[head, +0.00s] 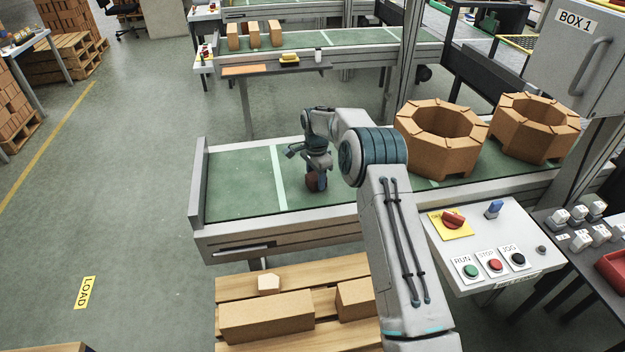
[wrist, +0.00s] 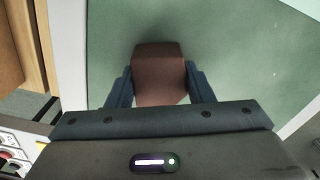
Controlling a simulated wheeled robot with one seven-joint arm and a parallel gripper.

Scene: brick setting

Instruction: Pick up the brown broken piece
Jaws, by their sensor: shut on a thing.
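The brown broken piece (wrist: 158,72) is between the two fingers of my gripper (wrist: 160,88) in the wrist view, with a finger against each side. In the head view the piece (head: 312,182) shows as a small dark reddish-brown lump under my gripper (head: 316,178). It is at or just above the green belt (head: 240,180) of the near conveyor, to the right of the white stripe. I cannot tell whether it touches the belt. My gripper hides part of the piece in the head view.
Two ring-shaped brick assemblies (head: 440,160) (head: 535,150) stand on the belt at right. A control panel (head: 485,245) with buttons is in front of them. A pallet (head: 340,272) with tan blocks (head: 266,316) lies below the conveyor. The belt left of the white stripe is clear.

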